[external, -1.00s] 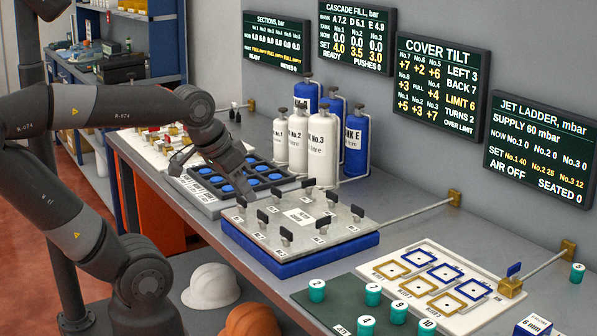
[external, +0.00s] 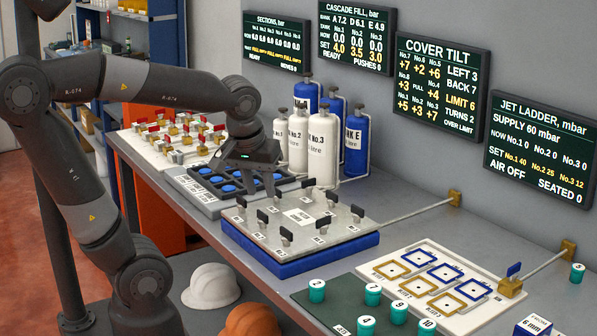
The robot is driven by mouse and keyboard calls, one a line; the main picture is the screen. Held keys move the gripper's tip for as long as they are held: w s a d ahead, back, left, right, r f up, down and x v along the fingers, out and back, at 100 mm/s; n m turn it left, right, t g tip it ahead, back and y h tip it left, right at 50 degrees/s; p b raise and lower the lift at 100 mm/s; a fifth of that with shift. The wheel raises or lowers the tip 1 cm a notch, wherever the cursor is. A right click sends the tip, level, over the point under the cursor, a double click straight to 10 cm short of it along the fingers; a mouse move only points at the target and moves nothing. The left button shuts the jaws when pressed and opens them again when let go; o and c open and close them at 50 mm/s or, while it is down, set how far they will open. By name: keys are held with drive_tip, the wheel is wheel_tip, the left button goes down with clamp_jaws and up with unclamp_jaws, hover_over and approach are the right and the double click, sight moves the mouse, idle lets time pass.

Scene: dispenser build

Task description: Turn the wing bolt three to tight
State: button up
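The grey square cover (external: 340,228) lies on a blue base (external: 300,258) on the bench. Several dark wing bolts stand around its top, among them one at the near corner (external: 286,234), one at the left corner (external: 241,203) and one at the far right (external: 331,197). The bolt labels are too small to read, so I cannot tell which is number three. My gripper (external: 262,188) points down over the far left edge of the cover, beside the blue-capped tray. Its fingers are small and partly lost against the tray; I cannot tell whether they are apart.
The cover tilt screen (external: 440,85) reads left 3, back 7, limit 6, turns 2, over limit. White cylinders (external: 322,150) stand behind the cover. A rod (external: 405,213) runs from the cover to a brass block. A blue-capped tray (external: 205,190) is at left.

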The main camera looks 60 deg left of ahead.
sight(287, 229)
drive_tip(key=w+f+n+g+y, duration=0.3)
drive_tip(key=w+f+n, duration=0.1)
drive_tip(key=w+n, duration=0.6)
drive_tip(key=shift+n, duration=0.7)
drive_tip(key=x, duration=0.7)
drive_tip(key=s+x, duration=0.1)
drive_tip(key=x, duration=0.2)
drive_tip(key=shift+s+d+f, duration=0.1)
drive_tip(key=shift+d+f, duration=0.05)
drive_tip(key=shift+f, duration=0.15)
drive_tip(key=shift+c, duration=0.5)
clamp_jaws()
